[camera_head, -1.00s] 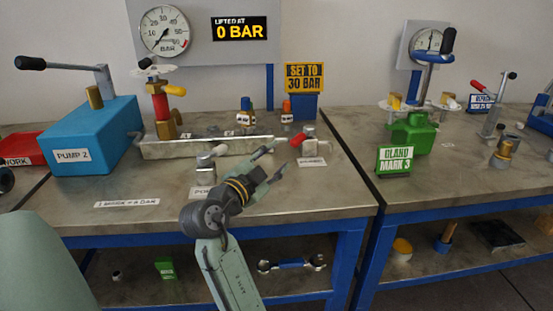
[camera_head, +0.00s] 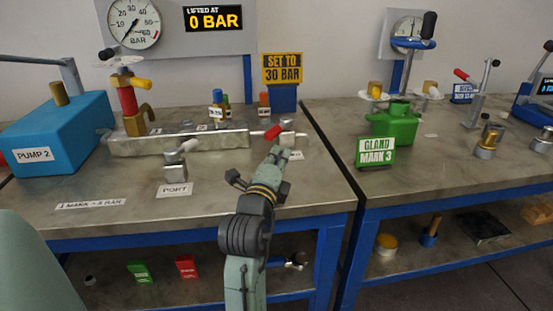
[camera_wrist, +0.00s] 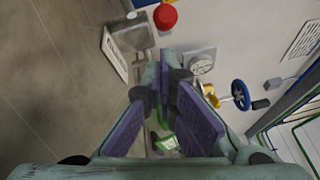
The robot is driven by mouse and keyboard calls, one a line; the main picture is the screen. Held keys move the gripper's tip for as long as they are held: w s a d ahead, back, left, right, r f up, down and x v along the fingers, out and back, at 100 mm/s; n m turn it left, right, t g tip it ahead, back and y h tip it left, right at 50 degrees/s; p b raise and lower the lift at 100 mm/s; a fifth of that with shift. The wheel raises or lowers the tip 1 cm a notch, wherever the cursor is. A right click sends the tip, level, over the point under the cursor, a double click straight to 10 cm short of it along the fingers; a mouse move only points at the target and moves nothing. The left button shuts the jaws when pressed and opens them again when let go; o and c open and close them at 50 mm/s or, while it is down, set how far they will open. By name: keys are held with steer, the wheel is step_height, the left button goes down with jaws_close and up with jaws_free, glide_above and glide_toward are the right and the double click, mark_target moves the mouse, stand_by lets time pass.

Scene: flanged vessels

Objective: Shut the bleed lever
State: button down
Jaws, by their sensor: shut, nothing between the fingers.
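A red-handled lever (camera_head: 272,132) sits on a small metal block (camera_head: 289,138) at the right end of the left bench. It may be the bleed lever; its label is mostly hidden and I cannot read it. In the wrist view the red handle end (camera_wrist: 165,17) is above the fingertips, beside the grey block (camera_wrist: 132,38). My gripper (camera_head: 281,150) is shut and empty, with its fingertips just in front of the block and below the red handle in the picture. I cannot tell whether they touch. The wrist view shows the fingers (camera_wrist: 163,80) close together.
A white-handled port valve (camera_head: 176,164) stands to the left of my arm. Behind it are a long metal manifold (camera_head: 190,141), a red and brass valve (camera_head: 130,105) and blue PUMP 2 (camera_head: 60,135). A green vessel (camera_head: 394,122) stands on the right bench. The left bench's front is mostly clear.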

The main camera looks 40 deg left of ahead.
mark_target(277, 130)
steer(key=shift+p+x, duration=0.55)
steer(key=shift+x, duration=1.7)
steer(key=shift+s+a+b, duration=0.3)
steer(key=shift+a+b, duration=0.15)
steer(key=shift+b, duration=0.7)
steer(key=a+b, duration=0.1)
steer(key=b, duration=0.1)
steer(key=s+a+b, duration=0.1)
steer(key=shift+f+b, duration=0.2)
steer(key=shift+b, duration=0.2)
steer(key=shift+s+a+b, duration=0.25)
steer(key=shift+a+b, duration=0.7)
steer(key=shift+b, duration=0.2)
steer(key=shift+a+r+b, duration=0.2)
steer(key=shift+a+b, duration=0.6)
steer(key=shift+a, duration=0.1)
